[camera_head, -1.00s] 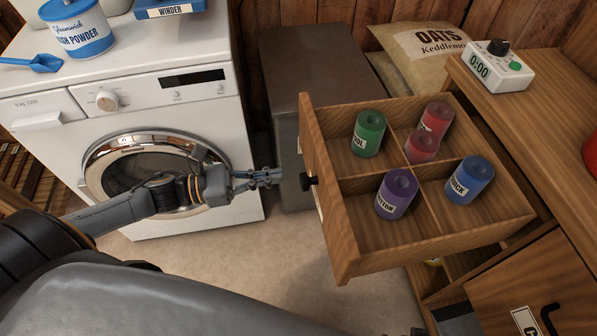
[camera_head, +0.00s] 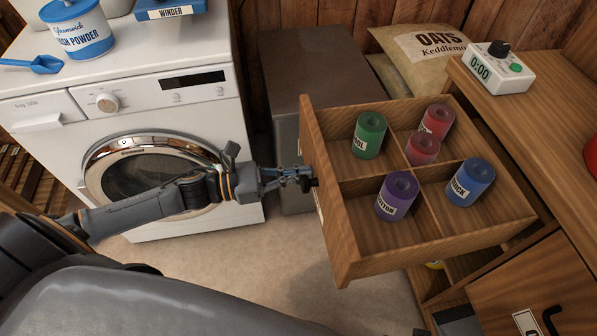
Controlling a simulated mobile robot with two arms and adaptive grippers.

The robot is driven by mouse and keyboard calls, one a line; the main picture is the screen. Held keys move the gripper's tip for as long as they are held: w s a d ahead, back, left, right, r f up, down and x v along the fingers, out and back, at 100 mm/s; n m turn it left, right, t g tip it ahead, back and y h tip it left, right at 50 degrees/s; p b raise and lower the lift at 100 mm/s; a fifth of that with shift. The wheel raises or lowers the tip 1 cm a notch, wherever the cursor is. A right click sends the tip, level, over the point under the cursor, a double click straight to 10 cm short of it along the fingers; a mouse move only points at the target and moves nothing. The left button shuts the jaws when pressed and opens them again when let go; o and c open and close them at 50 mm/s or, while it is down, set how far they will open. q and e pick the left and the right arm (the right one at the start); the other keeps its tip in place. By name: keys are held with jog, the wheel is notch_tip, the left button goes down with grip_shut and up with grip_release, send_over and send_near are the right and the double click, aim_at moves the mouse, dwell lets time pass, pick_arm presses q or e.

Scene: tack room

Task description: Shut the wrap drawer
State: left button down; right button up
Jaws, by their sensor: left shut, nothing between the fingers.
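The wrap drawer (camera_head: 345,240) is a wooden drawer pulled well out of the cabinet at the right. Dividers split it into compartments holding rolled wraps: a green one (camera_head: 369,136), two red ones (camera_head: 436,121), a purple one (camera_head: 396,196) and a blue one (camera_head: 470,182). My left gripper (camera_head: 300,178) is shut with nothing held. Its fingertips are at the dark knob (camera_head: 312,183) on the drawer front; I cannot tell whether they touch it. My right gripper is not in view.
A white washing machine (camera_head: 215,130) stands at the left, with a grey metal box (camera_head: 290,70) beside it. An oats sack (camera_head: 425,50) lies behind the drawer. A timer (camera_head: 497,67) sits on the cabinet top (camera_head: 540,105). Bare floor lies below the drawer front.

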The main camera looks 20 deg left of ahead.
pick_arm(q)
jog(key=d, duration=0.1)
jog(key=b, duration=0.1)
send_near(400, 158)
jog(key=b+x, duration=0.1)
jog(key=x, duration=0.9)
jog(key=b+x, duration=0.2)
jog(key=x, duration=1)
jog(key=shift+w+d+f+b, duration=0.1)
jog(key=shift+w+b, duration=0.05)
jog(key=shift+b, duration=0.15)
jog(key=shift+w+d, duration=0.35)
jog(key=shift+d, duration=0.2)
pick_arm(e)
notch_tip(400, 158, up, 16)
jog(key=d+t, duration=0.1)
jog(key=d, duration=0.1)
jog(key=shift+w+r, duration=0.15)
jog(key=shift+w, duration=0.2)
pick_arm(q)
jog(key=shift+w+r, duration=0.1)
jog(key=shift+r, duration=0.3)
